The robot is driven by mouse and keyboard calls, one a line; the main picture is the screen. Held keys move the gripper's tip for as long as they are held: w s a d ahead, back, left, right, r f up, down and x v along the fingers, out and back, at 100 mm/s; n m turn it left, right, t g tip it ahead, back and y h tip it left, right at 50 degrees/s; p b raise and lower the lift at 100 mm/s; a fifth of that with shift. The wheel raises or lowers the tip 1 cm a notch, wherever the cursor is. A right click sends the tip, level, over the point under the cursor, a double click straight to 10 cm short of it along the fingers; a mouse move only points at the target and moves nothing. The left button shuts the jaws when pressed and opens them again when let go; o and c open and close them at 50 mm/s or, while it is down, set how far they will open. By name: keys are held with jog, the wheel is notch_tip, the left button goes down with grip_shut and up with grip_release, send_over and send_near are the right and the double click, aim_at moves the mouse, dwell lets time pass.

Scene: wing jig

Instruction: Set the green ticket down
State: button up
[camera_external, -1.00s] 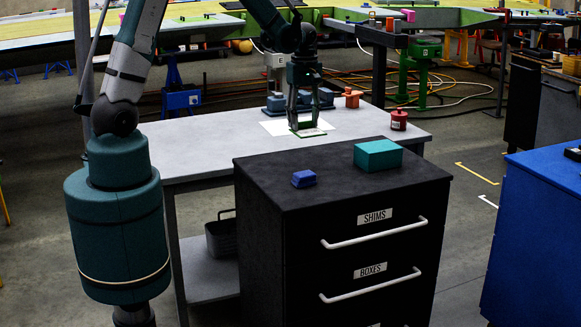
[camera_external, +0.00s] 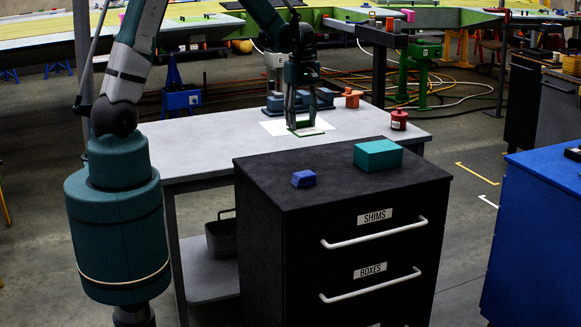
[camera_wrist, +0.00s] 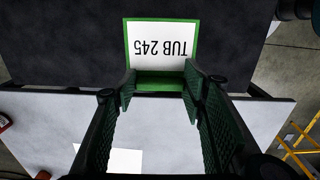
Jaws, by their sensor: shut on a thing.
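The green ticket (camera_wrist: 160,40) has a green border and a white face reading "TUB 245", upside down in the wrist view. My gripper (camera_wrist: 160,84) is shut on its green lower edge, with one finger at each side. In the external view my gripper (camera_external: 301,122) points down over the pale table, and the ticket (camera_external: 309,132) shows as a small green-edged piece at its fingertips. It is over or beside a white sheet (camera_external: 272,128) on the table. I cannot tell whether the ticket touches the sheet.
A black drawer cabinet (camera_external: 255,185) stands in front of the table, with a blue block (camera_external: 304,179) and a teal box (camera_external: 378,155) on top. A red canister (camera_external: 399,120) and an orange part (camera_external: 352,98) are on the table's right. The table's left is clear.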

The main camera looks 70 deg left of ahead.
jog(key=s+a+f+n+b, duration=0.1)
jog(key=s+a+f+n, duration=0.15)
jog(key=a, duration=1.25)
jog(key=n+b, duration=0.4)
jog(key=n, duration=0.2)
send_over(186, 140)
notch_tip(186, 140, down, 3)
jog(key=shift+a+f, duration=0.1)
jog(key=shift+a, duration=0.05)
jog(key=shift+f, duration=3.1)
jog(key=shift+f, duration=0.1)
jog(key=shift+f+b, duration=0.3)
jog(key=shift+f, duration=1.45)
jog(key=shift+f, duration=0.15)
